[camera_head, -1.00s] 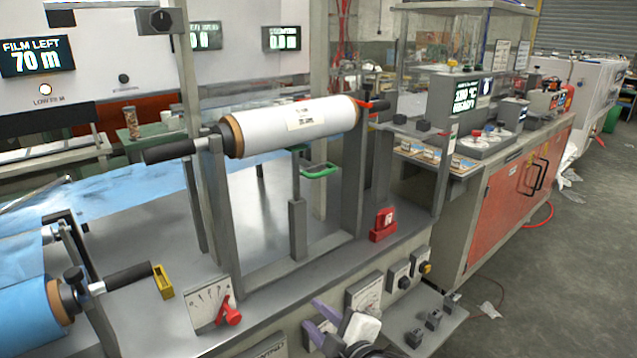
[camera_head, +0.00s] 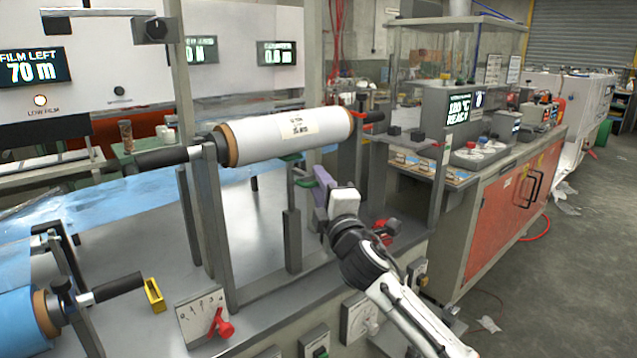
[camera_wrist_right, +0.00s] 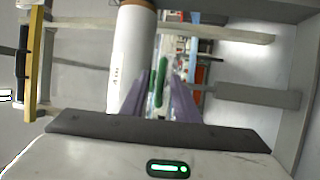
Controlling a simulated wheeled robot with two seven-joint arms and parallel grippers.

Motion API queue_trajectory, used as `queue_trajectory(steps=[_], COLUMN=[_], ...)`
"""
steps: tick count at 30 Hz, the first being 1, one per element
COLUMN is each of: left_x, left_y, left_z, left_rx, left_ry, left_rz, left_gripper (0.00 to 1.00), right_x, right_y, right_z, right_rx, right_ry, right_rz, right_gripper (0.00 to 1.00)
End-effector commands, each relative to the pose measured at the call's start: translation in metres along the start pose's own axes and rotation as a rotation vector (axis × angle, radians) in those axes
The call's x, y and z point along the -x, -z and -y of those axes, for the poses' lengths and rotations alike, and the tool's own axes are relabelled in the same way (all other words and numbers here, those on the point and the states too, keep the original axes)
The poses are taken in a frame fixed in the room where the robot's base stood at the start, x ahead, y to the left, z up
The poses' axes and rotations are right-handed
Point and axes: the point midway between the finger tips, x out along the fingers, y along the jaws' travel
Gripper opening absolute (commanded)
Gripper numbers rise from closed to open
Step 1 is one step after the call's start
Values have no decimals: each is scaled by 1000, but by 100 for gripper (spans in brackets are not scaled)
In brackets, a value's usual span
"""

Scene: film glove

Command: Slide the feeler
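The feeler appears to be the piece with the green handle (camera_head: 303,180) on a grey post below the white film roll (camera_head: 285,136); the task's name is not written on it. My right gripper (camera_head: 322,182) reaches in from the lower right with its purple fingers close to the green handle, partly hiding it. In the right wrist view the green handle (camera_wrist_right: 159,82) shows between the two purple fingers (camera_wrist_right: 158,98), which stand apart with a gap around it. I cannot tell whether they touch it. My left gripper is not in view.
A grey upright (camera_head: 377,170) stands just right of my gripper, and a red block (camera_head: 386,228) sits beside my wrist. A dial with a red lever (camera_head: 222,325) and a yellow bracket (camera_head: 154,295) are at the front left. The grey bench top is mostly clear.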

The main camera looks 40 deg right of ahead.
Motion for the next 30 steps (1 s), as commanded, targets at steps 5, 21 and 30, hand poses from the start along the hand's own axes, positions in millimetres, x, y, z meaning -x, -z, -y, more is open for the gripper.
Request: queue_trajectory(steps=[5,21,30], left_x=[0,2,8], left_y=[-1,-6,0], left_z=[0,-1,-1], left_rx=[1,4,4], left_ry=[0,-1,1], left_rz=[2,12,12], left_gripper=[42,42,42], right_x=[-9,-9,-10], right_y=[0,0,0], right_z=[0,0,-6], right_rx=[-1,-1,-1], right_ry=[1,-1,-4], right_rz=[0,0,-1], right_gripper=[28,0,0])
